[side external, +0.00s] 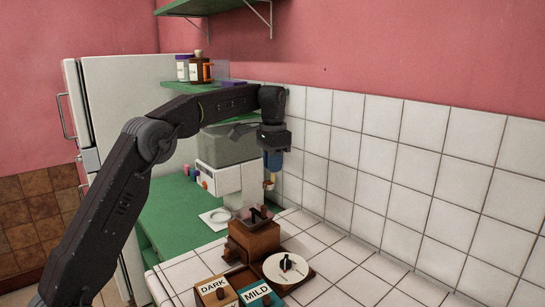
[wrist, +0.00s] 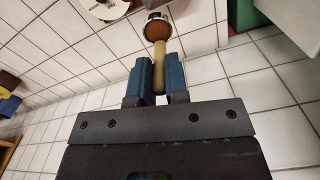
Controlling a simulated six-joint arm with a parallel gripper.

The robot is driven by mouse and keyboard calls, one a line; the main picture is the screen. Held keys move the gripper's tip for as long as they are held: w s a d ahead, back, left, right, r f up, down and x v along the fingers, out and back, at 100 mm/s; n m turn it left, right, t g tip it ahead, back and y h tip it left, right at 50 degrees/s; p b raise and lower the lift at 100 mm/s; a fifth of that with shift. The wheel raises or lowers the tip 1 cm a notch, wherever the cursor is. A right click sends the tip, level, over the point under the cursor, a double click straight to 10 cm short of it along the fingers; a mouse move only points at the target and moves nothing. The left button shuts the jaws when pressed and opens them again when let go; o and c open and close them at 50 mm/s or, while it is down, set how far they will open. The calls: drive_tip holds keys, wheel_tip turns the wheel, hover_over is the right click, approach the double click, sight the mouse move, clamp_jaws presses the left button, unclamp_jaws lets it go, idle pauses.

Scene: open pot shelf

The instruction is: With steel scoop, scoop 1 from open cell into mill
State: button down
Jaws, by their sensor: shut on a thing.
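My gripper (side external: 272,160) is shut on the handle of the steel scoop and holds it in the air near the tiled wall, behind the mill. In the wrist view the blue fingers (wrist: 160,82) pinch the pale wooden handle, and the steel scoop (wrist: 157,27) has brown stuff in its bowl. The scoop bowl also shows small below the fingers in the side view (side external: 269,184). The mill (side external: 253,240) is a wooden box with a dark top on the tiled counter. The wooden tray (side external: 232,271) has lids marked DARK and MILD; what its open cell holds is unclear.
A white round dial (side external: 288,268) with a black pointer lies right of the mill. A green shelf (side external: 208,6) hangs above.

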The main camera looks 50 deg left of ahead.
sight(264, 183)
drive_tip(key=shift+f, duration=1.3)
drive_tip(key=shift+s+a+f+t+h, duration=0.15)
drive_tip(key=shift+s+t, duration=0.3)
drive_tip(key=shift+t, duration=0.25)
drive_tip(key=shift+s+f+t+h, duration=0.15)
drive_tip(key=shift+s+t, duration=0.3)
drive_tip(key=shift+t, duration=0.25)
drive_tip(key=s+t, duration=0.2)
drive_tip(key=t, duration=0.1)
drive_tip(key=shift+a+f+t+h, duration=0.2)
drive_tip(key=shift+f+t+h, duration=0.1)
drive_tip(key=shift+f+h, duration=0.1)
drive_tip(key=shift+s+a+f+t+h, duration=0.15)
drive_tip(key=shift+s+f+t, duration=0.15)
drive_tip(key=shift+t, duration=0.3)
drive_tip(key=shift+s+d+f+t+h, duration=0.1)
drive_tip(key=shift+s+f+t, duration=0.15)
drive_tip(key=shift+t, duration=0.35)
drive_tip(key=shift+s+a+f+t+h, duration=0.15)
drive_tip(key=shift+s+f+t, duration=0.15)
drive_tip(key=shift+t, duration=0.3)
drive_tip(key=shift+s+a+f+t+h, duration=0.1)
drive_tip(key=shift+s+f+t+h, duration=0.1)
drive_tip(key=shift+s+f+t, duration=0.4)
drive_tip(key=shift+s+a+f+t+h, duration=0.1)
drive_tip(key=shift+f+t+h, duration=0.1)
drive_tip(key=shift+t, duration=0.7)
wheel_tip(264, 183, up, 3)
drive_tip(key=shift+r, duration=0.1)
